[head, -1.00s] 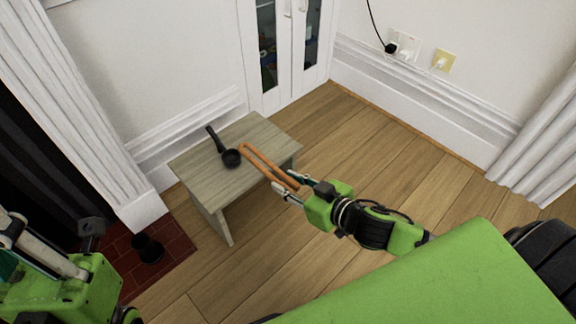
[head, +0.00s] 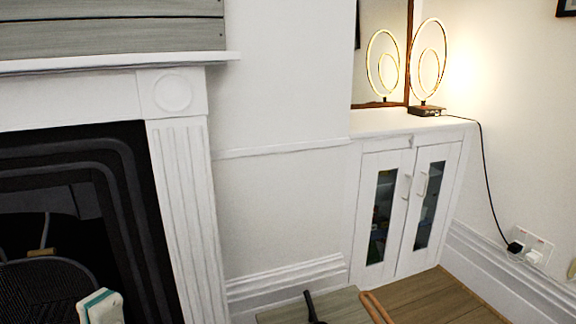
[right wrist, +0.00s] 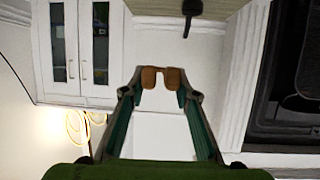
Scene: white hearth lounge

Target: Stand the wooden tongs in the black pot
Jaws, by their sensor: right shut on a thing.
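The wooden tongs (head: 376,308) show at the bottom edge of the head view as a thin orange-brown loop over the stool's right side. In the right wrist view, their two brown ends (right wrist: 150,78) sit between the fingertips of my right gripper (right wrist: 161,84), which is shut on them. My right gripper is out of the head view. Part of my left gripper (head: 100,307), a white and teal finger, shows at the bottom left; its opening cannot be judged. The black pot is not in view now.
A grey wooden stool (head: 275,314) stands low by the wall, with a black ladle (head: 311,307) on it. A white fireplace surround (head: 185,190) with a dark opening is at left. A white cabinet (head: 385,160) with a lit ring lamp (head: 428,60) is at right.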

